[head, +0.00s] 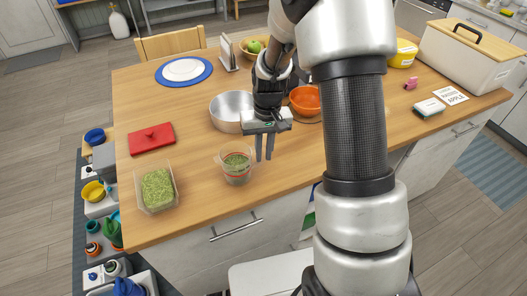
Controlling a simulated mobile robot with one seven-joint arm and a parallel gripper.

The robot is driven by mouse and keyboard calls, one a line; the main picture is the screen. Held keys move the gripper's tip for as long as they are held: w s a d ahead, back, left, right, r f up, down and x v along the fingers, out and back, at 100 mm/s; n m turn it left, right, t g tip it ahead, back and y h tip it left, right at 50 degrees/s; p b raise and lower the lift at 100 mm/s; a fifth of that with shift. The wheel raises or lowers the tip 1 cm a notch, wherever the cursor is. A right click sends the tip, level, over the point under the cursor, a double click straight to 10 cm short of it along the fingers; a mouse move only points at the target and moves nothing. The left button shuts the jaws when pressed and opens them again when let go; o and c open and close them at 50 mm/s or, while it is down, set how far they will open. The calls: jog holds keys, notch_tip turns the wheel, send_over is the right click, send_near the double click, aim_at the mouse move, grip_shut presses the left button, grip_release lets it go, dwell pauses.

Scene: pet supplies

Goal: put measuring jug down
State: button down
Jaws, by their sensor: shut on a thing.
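The measuring jug (236,164) is clear, with red markings and green pellets inside. It is upright at the counter's front part, right of the clear tub of green pellets. My gripper (264,157) points down at the jug's right side, fingers close together and shut on the jug there. The handle between the fingers is too small to make out. I cannot tell whether the jug's base touches the wooden counter (205,205) or hangs just above it.
A metal bowl (231,110) is behind the jug, and an orange bowl (305,99) is behind my gripper. Bare counter lies in front of the jug, up to the front edge.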

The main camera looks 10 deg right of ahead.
jog(key=shift+f, duration=0.2)
jog(key=c, duration=1.7)
grip_release()
jog(key=shift+c, duration=0.2)
jog(key=shift+r, duration=0.15)
